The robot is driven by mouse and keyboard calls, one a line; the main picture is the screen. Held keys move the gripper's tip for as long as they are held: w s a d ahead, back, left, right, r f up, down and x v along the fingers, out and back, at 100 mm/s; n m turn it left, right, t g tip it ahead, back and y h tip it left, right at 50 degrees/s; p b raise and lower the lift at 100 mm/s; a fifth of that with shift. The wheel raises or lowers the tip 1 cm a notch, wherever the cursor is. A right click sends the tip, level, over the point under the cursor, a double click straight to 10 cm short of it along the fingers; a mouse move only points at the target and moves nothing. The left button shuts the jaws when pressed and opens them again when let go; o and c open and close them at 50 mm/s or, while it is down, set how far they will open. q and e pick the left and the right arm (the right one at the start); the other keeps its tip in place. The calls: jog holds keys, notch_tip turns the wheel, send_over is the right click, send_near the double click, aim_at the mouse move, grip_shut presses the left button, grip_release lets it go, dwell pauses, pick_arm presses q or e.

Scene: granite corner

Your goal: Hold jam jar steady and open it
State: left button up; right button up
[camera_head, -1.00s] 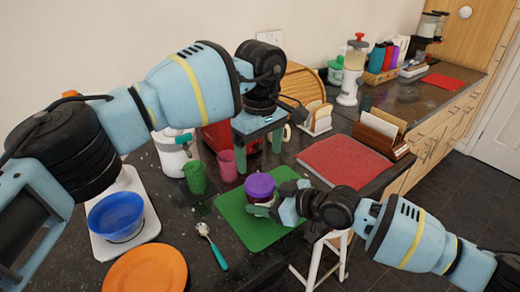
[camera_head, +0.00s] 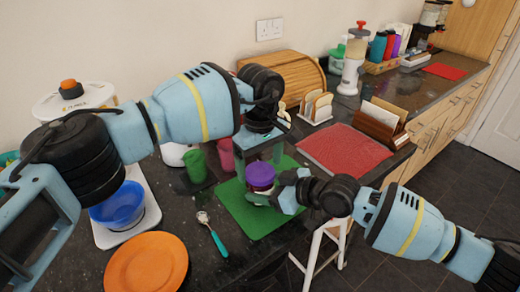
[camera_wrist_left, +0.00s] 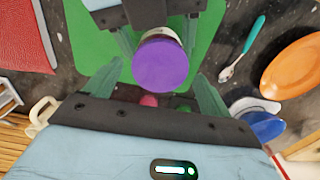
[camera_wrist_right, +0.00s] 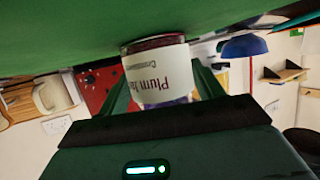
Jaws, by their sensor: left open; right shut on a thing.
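The jam jar (camera_wrist_right: 160,75) stands upright on the green mat (camera_head: 262,222), with a printed label facing my right wrist camera. Its purple lid (camera_head: 260,175) is on top and fills the middle of the left wrist view (camera_wrist_left: 160,65). My right gripper (camera_head: 268,199) is shut on the jar's body from the right side, low over the mat. My left gripper (camera_head: 259,168) points down above the jar, open, with one finger on either side of the lid and apart from it in the left wrist view (camera_wrist_left: 165,75). The far side of the jar is hidden.
A green cup (camera_head: 195,166) and a pink cup (camera_head: 226,155) stand behind the mat. A spoon (camera_head: 212,235), an orange plate (camera_head: 146,266) and a blue bowl (camera_head: 118,206) lie left. A red board (camera_head: 350,150) is at right. A white stool (camera_head: 322,245) stands below the counter edge.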

pick_arm(q)
jog(key=shift+f, duration=0.6)
jog(key=c, duration=1)
jog(key=n, duration=0.3)
jog(key=shift+n, duration=0.3)
jog(key=n, duration=0.4)
jog(key=shift+n, duration=0.4)
jog(key=n, duration=0.4)
jog(key=shift+n, duration=0.3)
jog(key=n, duration=0.4)
jog(key=shift+r, duration=0.1)
